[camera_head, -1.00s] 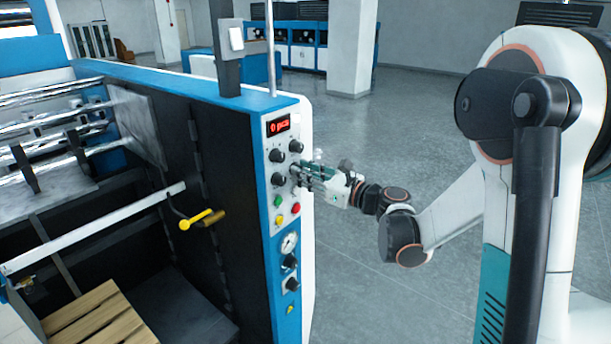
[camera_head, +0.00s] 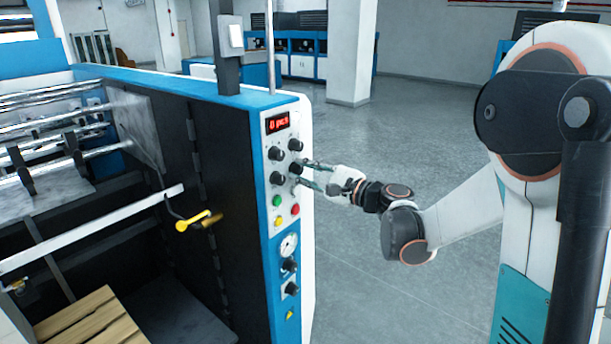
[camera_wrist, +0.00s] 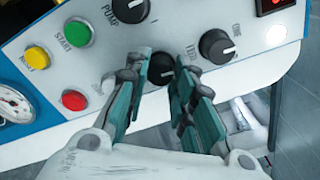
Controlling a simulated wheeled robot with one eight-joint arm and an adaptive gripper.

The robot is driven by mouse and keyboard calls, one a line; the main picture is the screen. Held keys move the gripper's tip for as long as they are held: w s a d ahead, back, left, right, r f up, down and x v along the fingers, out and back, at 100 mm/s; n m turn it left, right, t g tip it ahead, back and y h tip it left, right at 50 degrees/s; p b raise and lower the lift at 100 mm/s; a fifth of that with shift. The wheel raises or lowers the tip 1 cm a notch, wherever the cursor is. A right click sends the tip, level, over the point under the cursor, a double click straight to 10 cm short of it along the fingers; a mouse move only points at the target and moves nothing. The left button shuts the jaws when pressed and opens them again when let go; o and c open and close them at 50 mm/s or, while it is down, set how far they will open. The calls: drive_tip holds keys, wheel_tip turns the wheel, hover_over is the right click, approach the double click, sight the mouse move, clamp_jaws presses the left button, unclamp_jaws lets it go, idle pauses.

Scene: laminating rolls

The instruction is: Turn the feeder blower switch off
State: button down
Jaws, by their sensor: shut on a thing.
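The control panel (camera_head: 284,215) on the blue and white machine carries several black rotary knobs. My gripper (camera_head: 300,173) is at the panel's right column, its fingers above and below one black knob (camera_head: 296,168). In the wrist view my gripper (camera_wrist: 161,78) has its two green fingers on either side of that knob (camera_wrist: 160,67), shut on it. The knob's label is hidden or unreadable, so I cannot confirm it as the feeder blower switch. The PUMP knob (camera_wrist: 130,8) and another knob (camera_wrist: 216,46) sit close by.
Green (camera_wrist: 77,33), red (camera_wrist: 74,100) and yellow (camera_wrist: 37,57) buttons and a gauge (camera_wrist: 14,104) are near the fingers. A red display (camera_head: 279,123) is above the knobs. The grey floor (camera_head: 430,130) right of the machine is clear.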

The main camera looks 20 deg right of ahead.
drive_tip(key=shift+n, duration=0.5)
drive_tip(key=c, duration=1.3)
unclamp_jaws()
drive_tip(key=shift+c, duration=0.2)
drive_tip(key=v, duration=1.2)
